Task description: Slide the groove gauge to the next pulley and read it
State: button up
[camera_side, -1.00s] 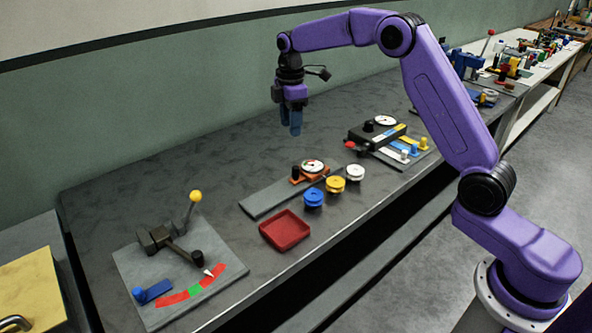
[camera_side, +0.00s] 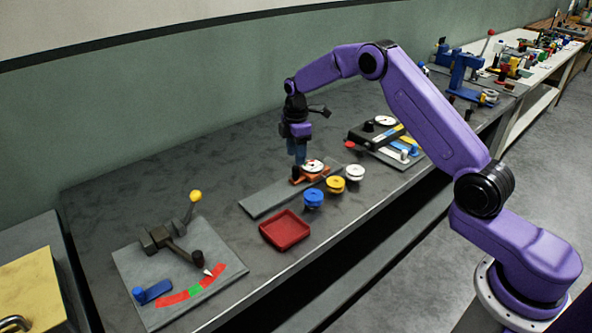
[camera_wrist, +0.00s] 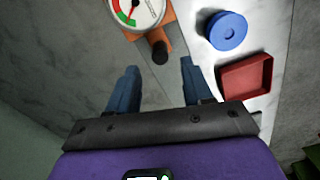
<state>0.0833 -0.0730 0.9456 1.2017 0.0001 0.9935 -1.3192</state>
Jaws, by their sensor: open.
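The groove gauge (camera_side: 312,167) is an orange carriage with a white dial and a black knob, sitting on a grey rail (camera_side: 265,199). Blue (camera_side: 313,199), yellow (camera_side: 335,185) and white (camera_side: 355,173) pulleys stand in a row along the rail's front side. My gripper (camera_side: 300,161) is open and points down at the knob end of the gauge. In the wrist view, the black knob (camera_wrist: 159,50) lies just beyond and between my two fingertips, not gripped. The dial (camera_wrist: 137,10) is partly cut off there, with green and red bands; its reading is unclear.
A red tray (camera_side: 286,230) stands in front of the rail. A grey board (camera_side: 185,267) with a yellow-knobbed lever lies at left. A black device with a dial and coloured strips (camera_side: 385,135) sits behind, to the right. The bench behind the rail is clear.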

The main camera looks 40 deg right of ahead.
aim_at(296, 167)
notch_tip(296, 167, down, 7)
jog(key=shift+r, duration=0.2)
